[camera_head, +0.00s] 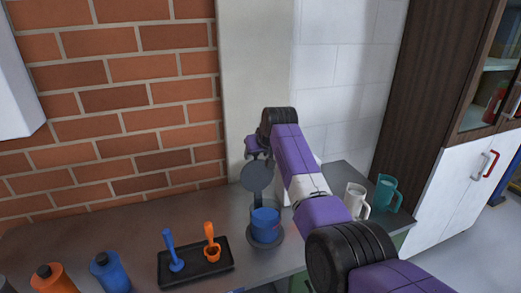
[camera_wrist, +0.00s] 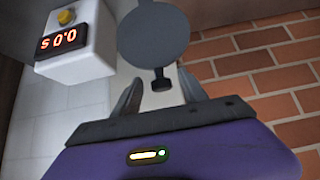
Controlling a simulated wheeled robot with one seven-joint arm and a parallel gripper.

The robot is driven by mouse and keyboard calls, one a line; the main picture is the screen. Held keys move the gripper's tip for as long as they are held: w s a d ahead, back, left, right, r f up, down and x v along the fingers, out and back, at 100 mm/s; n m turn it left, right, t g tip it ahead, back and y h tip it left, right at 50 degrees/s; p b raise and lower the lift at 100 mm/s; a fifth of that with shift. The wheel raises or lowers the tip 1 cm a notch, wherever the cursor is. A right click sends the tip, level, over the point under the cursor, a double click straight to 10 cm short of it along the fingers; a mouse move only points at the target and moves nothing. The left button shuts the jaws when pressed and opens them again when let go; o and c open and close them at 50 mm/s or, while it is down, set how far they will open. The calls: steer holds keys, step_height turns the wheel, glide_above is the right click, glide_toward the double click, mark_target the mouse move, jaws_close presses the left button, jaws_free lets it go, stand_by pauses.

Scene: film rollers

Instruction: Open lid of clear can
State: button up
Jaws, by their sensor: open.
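The clear can (camera_head: 265,231) stands on the counter with blue contents inside. Its round grey lid (camera_head: 257,179) is raised and stands nearly upright above the can's back edge. The lid also shows in the wrist view (camera_wrist: 152,32), with a small dark tab (camera_wrist: 160,80) at its edge. My gripper (camera_head: 256,146) is just above the lid's top edge. In the wrist view my gripper (camera_wrist: 160,78) is open, with a finger on either side of the tab. I cannot tell whether a finger touches it.
A black tray (camera_head: 198,277) with a blue and an orange scoop lies left of the can. Orange (camera_head: 52,280) and blue (camera_head: 110,273) bottles stand further left. White (camera_head: 355,201) and teal (camera_head: 385,194) jugs stand right. A white box with red digits (camera_wrist: 75,45) is beside the lid. A brick wall stands behind.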

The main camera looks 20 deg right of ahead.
steer(key=v, duration=0.6)
steer(key=shift+s+b, duration=0.2)
steer(key=shift+b, duration=0.25)
steer(key=shift+r, duration=0.1)
steer(key=w+d+r+t, duration=0.1)
steer(key=w+r+t, duration=0.25)
steer(key=r, duration=0.45)
steer(key=s+a+f+t, duration=0.1)
steer(key=s+f+t, duration=0.1)
steer(key=s+f, duration=0.5)
steer(key=s+a+f+t+h, duration=0.1)
steer(key=s+f+t, duration=0.25)
steer(key=s, duration=0.65)
steer(key=s+f+t, duration=0.1)
steer(key=s+f, duration=0.5)
steer(key=s, duration=0.3)
steer(key=s+a+f+g, duration=0.1)
steer(key=s+a+f, duration=0.1)
steer(key=s, duration=1.9)
steer(key=s+a+f+g+y, duration=0.1)
steer(key=s+a+f+g, duration=0.1)
steer(key=s, duration=1.9)
steer(key=shift+f+g, duration=0.3)
steer(key=shift+f, duration=0.2)
